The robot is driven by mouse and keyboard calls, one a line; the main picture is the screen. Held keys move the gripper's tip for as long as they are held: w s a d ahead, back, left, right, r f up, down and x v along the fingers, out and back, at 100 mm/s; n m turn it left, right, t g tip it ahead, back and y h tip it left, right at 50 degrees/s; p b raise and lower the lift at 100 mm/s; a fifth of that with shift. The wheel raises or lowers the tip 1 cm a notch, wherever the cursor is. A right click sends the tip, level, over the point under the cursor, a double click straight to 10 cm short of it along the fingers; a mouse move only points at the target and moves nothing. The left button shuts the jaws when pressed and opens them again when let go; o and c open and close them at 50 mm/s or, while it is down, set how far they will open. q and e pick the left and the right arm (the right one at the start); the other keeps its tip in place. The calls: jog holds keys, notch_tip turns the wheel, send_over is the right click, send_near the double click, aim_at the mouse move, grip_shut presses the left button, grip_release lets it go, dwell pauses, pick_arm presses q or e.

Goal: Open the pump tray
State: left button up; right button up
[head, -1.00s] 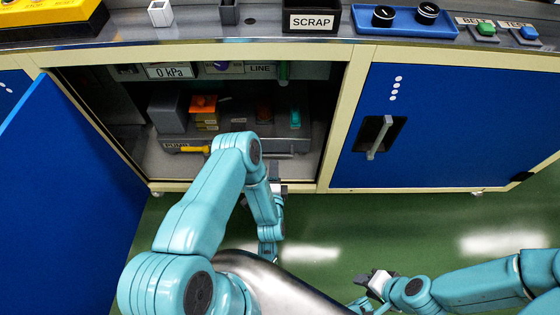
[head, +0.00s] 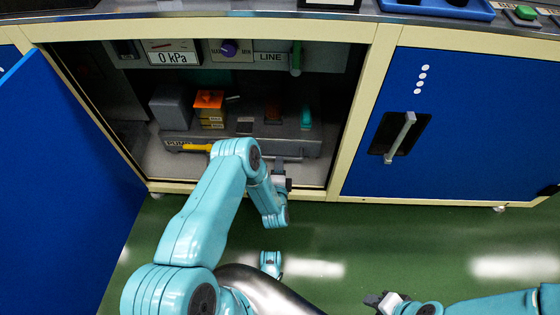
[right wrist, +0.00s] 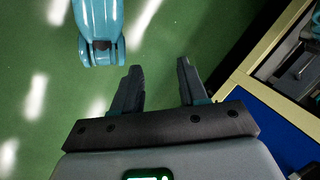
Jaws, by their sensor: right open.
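The pump tray (head: 228,142) is a grey drawer low inside the open cabinet, with a PUMP label and a yellow lever (head: 196,148) at its front left. It carries a grey block, an orange-topped part (head: 209,100) and small dark and teal parts. A bar handle (head: 292,159) shows at its front right. My left gripper (head: 284,183) is just below and in front of that handle; my arm hides its fingers, so I cannot tell whether it touches. My right gripper (right wrist: 160,70) is open and empty over the green floor; it also shows in the head view (head: 378,301).
The blue cabinet door (head: 65,190) stands swung open at the left. A closed blue door (head: 440,140) with a grey handle (head: 400,137) is at the right. Above the tray are a 0 kPa gauge (head: 172,55) and a purple knob (head: 229,48). The floor in front is clear.

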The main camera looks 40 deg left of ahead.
pick_arm(q)
jog(key=b+x, duration=0.1)
jog(key=x, duration=0.3)
jog(key=shift+w+f, duration=0.15)
jog(key=shift+w+a, duration=0.25)
jog(key=shift+w, duration=0.05)
pick_arm(e)
jog(key=shift+w+d+f, duration=0.1)
jog(key=shift+w+f, duration=0.25)
jog(key=shift+f, duration=0.2)
jog(key=shift+w+d+f, duration=0.1)
jog(key=shift+w+f, duration=0.2)
jog(key=shift+f, duration=0.25)
pick_arm(q)
grip_shut()
jog(key=shift+s+d, duration=0.1)
